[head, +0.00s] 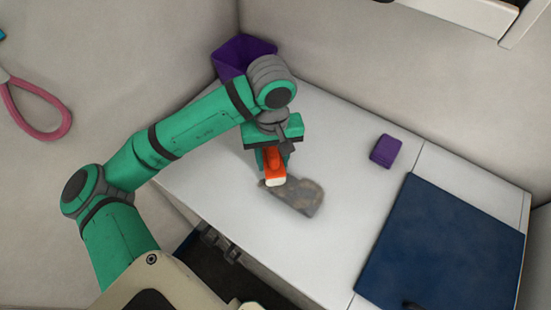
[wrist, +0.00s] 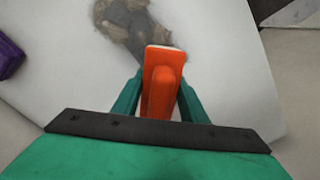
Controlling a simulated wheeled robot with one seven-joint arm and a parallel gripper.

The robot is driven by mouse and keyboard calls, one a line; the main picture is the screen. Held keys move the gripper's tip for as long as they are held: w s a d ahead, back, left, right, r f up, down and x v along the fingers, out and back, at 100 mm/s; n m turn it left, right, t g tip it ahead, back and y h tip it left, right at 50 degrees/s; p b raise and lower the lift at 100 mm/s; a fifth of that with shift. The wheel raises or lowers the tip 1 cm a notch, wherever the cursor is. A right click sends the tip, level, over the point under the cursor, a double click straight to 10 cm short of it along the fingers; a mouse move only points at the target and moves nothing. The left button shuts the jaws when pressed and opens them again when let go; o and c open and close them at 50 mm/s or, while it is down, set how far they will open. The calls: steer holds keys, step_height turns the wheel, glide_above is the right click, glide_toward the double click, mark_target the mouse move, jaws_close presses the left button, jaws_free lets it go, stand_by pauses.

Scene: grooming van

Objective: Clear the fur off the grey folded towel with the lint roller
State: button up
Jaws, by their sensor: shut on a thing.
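The grey folded towel (head: 303,200) lies on the white worktop, blotched with brownish fur; it also shows at the top of the wrist view (wrist: 128,22). My gripper (head: 272,162) is shut on the orange lint roller (head: 274,163), which sits between the two green fingers in the wrist view (wrist: 161,80). The roller's pale end is at the towel's left end in the head view. I cannot tell whether it touches the towel. The gripper hides a little of the towel's near end.
A purple block (head: 386,151) stands right of the towel. A dark blue mat (head: 445,250) covers the right of the worktop (head: 345,125). A purple open bin (head: 243,55) is in the back corner behind my arm. A pink loop (head: 40,122) hangs at the left wall.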

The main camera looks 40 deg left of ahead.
steer(key=shift+s+r, duration=0.1)
steer(key=shift+s, duration=0.5)
steer(key=shift+w+d, duration=0.2)
steer(key=shift+d, duration=3.35)
steer(key=shift+w+d, duration=0.2)
steer(key=shift+d, duration=3.1)
steer(key=shift+s, duration=0.7)
steer(key=shift+s+a, duration=0.2)
steer(key=shift+a, duration=3.2)
steer(key=shift+s+a, duration=0.15)
steer(key=shift+a, duration=3.2)
steer(key=shift+w+d, duration=0.3)
steer(key=shift+d, duration=0.85)
steer(key=shift+w+d, duration=0.3)
steer(key=shift+d, duration=0.8)
steer(key=shift+w+d, duration=0.3)
steer(key=shift+d, duration=0.85)
steer(key=shift+d, duration=0.1)
